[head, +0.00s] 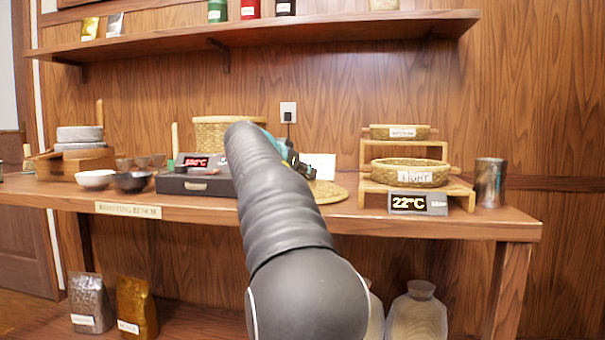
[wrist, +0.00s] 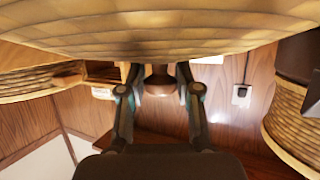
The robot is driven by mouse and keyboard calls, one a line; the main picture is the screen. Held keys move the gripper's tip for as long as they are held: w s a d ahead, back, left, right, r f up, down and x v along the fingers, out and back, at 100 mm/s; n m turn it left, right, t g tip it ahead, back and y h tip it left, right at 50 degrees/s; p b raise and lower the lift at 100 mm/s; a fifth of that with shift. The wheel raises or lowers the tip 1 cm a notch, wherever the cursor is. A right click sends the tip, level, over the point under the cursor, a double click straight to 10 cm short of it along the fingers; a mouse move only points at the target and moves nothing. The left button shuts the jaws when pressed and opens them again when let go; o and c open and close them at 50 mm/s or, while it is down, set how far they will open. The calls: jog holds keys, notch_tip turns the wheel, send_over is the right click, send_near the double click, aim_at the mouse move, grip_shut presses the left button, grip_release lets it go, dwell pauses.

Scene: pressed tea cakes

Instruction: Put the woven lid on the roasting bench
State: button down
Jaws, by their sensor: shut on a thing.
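The woven lid (head: 327,191) is a flat, round straw-coloured disc, low over the roasting bench (head: 270,212) just right of the dark heater. My arm hides its left part. In the wrist view the lid (wrist: 160,30) fills the top, with its brown knob (wrist: 160,80) between the two fingers of my gripper (wrist: 160,90). My gripper is shut on this knob. In the head view my gripper is mostly hidden behind my arm. I cannot tell whether the lid touches the bench top.
A dark heater (head: 197,184) with a red display and a woven basket (head: 207,133) stand left of my arm. On the right are a wooden stand (head: 375,188) with woven trays, a 22°C display (head: 418,204) and a metal cup (head: 490,182). Bowls stand at left.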

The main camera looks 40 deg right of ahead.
jog(key=c, duration=0.8)
grip_release()
jog(key=shift+f, duration=0.1)
jog(key=shift+r, duration=0.25)
jog(key=v, duration=1.1)
jog(key=shift+a+p, duration=0.3)
jog(key=shift+a, duration=0.1)
jog(key=shift+s+r, duration=0.1)
jog(key=shift+s, duration=0.1)
jog(key=s+a+f+n+y, duration=0.4)
jog(key=s+a+f, duration=0.4)
jog(key=f, duration=0.4)
jog(key=s+a+f+n+t+y, duration=0.1)
jog(key=s+a+f+n+y, duration=0.3)
jog(key=s+a+f, duration=0.5)
jog(key=s+a+f+n+y, duration=0.5)
jog(key=s+a+f, duration=0.4)
jog(key=f, duration=0.7)
jog(key=shift+s+n, duration=0.4)
jog(key=shift+n, duration=0.3)
